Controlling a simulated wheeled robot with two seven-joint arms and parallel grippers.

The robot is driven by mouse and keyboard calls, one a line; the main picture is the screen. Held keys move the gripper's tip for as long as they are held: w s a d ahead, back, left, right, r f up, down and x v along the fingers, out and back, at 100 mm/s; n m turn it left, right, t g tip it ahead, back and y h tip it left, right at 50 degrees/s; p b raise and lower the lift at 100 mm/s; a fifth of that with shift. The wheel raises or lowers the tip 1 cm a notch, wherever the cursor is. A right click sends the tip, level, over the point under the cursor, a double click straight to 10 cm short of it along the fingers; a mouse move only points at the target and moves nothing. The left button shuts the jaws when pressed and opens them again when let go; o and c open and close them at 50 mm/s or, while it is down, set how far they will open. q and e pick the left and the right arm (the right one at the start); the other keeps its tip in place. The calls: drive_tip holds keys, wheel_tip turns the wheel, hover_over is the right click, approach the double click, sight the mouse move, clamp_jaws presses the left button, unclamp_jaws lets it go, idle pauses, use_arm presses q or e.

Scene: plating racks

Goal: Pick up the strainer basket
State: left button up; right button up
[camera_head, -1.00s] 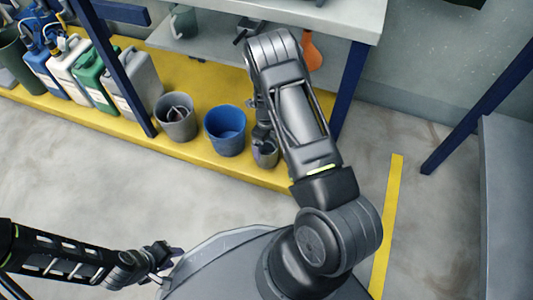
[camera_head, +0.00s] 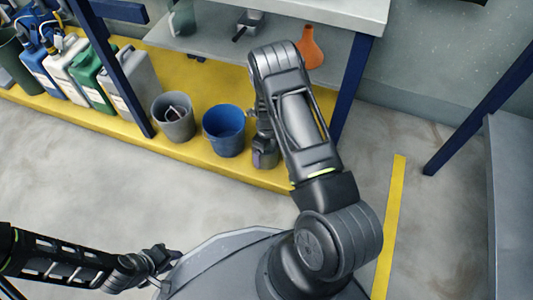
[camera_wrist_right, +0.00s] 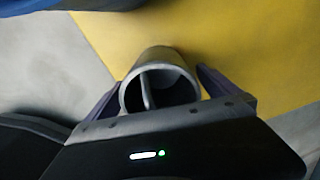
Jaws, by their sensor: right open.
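The strainer basket (camera_wrist_right: 163,88) shows in the right wrist view as a grey, round, open-topped cylinder with a bar across its inside. My right gripper (camera_wrist_right: 160,80) is open, with one purple finger on each side of the basket. I cannot tell whether the fingers touch it. In the head view my right gripper (camera_head: 264,152) is low over the yellow shelf, right of the blue bucket, and mostly hides the basket. My left gripper (camera_head: 160,257) is at the lower left, away from the shelf; its finger gap is too small to tell.
A blue bucket (camera_head: 224,131) stands close left of my right gripper. A grey bucket (camera_head: 174,117) with something inside stands farther left, then several jugs. The yellow shelf (camera_head: 230,166) lies between blue posts (camera_head: 358,85). An orange flask (camera_head: 309,48) stands on the grey shelf above.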

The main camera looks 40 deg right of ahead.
drive_tip(key=shift+c, duration=0.2)
drive_tip(key=c, duration=1.5)
drive_tip(key=shift+r, duration=0.1)
wheel_tip(320, 180, up, 10)
drive_tip(key=p, duration=0.4)
